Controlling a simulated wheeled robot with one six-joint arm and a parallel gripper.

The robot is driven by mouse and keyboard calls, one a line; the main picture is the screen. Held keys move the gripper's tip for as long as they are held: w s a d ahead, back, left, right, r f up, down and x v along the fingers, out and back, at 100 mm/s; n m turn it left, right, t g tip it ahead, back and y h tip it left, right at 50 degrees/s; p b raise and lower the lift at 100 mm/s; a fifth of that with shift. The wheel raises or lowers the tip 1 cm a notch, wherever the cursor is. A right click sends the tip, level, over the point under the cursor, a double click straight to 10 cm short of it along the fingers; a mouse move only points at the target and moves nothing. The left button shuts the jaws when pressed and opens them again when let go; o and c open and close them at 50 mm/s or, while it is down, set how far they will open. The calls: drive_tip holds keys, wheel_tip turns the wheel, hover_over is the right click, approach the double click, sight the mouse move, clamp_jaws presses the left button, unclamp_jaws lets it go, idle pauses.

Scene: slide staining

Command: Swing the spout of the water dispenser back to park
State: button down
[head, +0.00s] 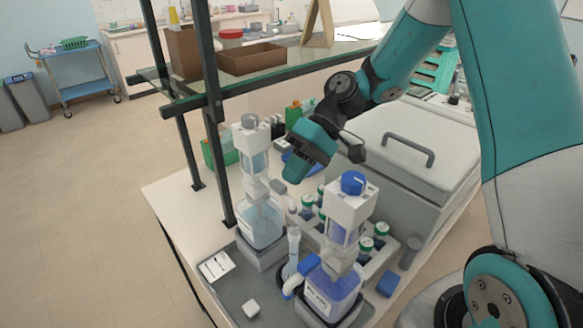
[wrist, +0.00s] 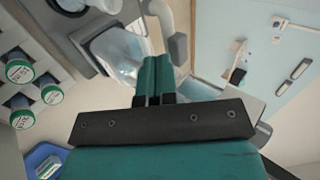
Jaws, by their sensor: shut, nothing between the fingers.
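Two dispensers stand on the bench. The rear one, with a grey top knob and clear liquid in its bottle (head: 262,222), looks like the water dispenser. A pale spout-like arm (head: 281,191) shows at its right side, partly hard to make out. My gripper (head: 292,172) is shut and empty, pointing down just right of this dispenser's upper body, above the spout. In the wrist view my closed teal fingers (wrist: 155,78) overlap the clear bottle (wrist: 116,48); whether they touch anything cannot be told. The front dispenser has a blue knob (head: 353,183) and a bottle of blue liquid (head: 331,290).
A rack of green-capped bottles (head: 380,230) stands right of the dispensers. A lidded grey machine (head: 405,150) is behind it. A shelf post (head: 216,165) rises close left of the rear dispenser. A small white block (head: 251,307) lies on the grey mat in front.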

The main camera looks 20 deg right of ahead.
sight(280, 185)
drive_tip(key=shift+s+a, duration=0.1)
drive_tip(key=shift+a, duration=0.3)
drive_tip(key=s+a, duration=0.1)
drive_tip(key=a+m+t, duration=0.1)
drive_tip(key=shift+s+a+m, duration=0.3)
drive_tip(key=shift+s+a, duration=0.05)
drive_tip(key=shift+w+d, duration=0.1)
